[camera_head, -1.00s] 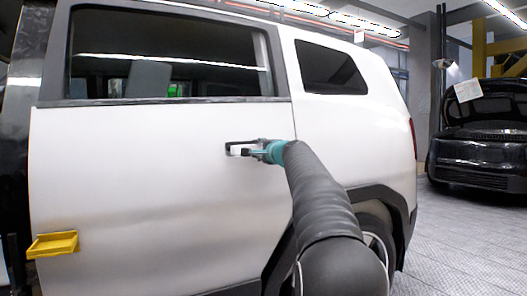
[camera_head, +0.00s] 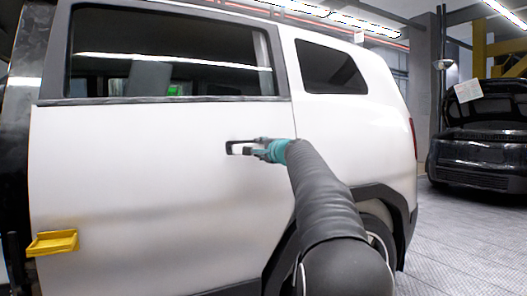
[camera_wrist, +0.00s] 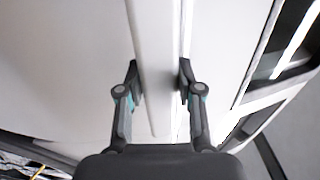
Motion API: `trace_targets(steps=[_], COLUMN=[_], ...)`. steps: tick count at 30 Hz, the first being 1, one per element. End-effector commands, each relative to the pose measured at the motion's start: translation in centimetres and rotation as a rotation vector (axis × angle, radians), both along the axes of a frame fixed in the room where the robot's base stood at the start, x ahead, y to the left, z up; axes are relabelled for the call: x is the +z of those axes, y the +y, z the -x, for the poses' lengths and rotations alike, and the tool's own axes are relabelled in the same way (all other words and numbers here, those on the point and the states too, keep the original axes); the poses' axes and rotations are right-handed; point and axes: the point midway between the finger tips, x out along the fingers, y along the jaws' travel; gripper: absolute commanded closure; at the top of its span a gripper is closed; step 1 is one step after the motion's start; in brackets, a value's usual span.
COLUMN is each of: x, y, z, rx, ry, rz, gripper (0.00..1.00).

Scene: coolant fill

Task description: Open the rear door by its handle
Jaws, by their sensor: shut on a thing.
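The white rear door (camera_head: 150,190) fills the left and middle of the head view, its dark window above. Its rear edge looks flush with the body. The handle (camera_head: 236,148) is near that edge, dark-framed with a pale part. My gripper (camera_head: 256,147) is at the handle, coming from the right. In the wrist view the handle is a pale upright bar (camera_wrist: 152,85), and my gripper (camera_wrist: 158,82) has one finger on each side, shut on it. Finger contact is hard to make out in the wrist view.
A yellow tray (camera_head: 52,243) sticks out at the door's lower left. The rear wheel (camera_head: 380,240) is behind my arm. A black car (camera_head: 482,150) stands at the right. Grey floor (camera_head: 470,245) is clear between the cars.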

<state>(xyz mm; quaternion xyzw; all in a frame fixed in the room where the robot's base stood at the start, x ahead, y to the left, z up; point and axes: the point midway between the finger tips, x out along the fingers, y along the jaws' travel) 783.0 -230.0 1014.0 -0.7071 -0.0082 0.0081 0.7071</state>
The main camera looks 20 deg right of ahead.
Motion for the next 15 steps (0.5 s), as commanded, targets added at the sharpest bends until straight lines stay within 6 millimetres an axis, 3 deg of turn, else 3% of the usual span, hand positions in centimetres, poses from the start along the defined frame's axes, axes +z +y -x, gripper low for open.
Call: trace_targets(steps=[15], x=[-0.13], y=[-0.07], z=[0.6], rx=[-0.004], ry=[0.001], rz=[0.001], gripper=[1.0])
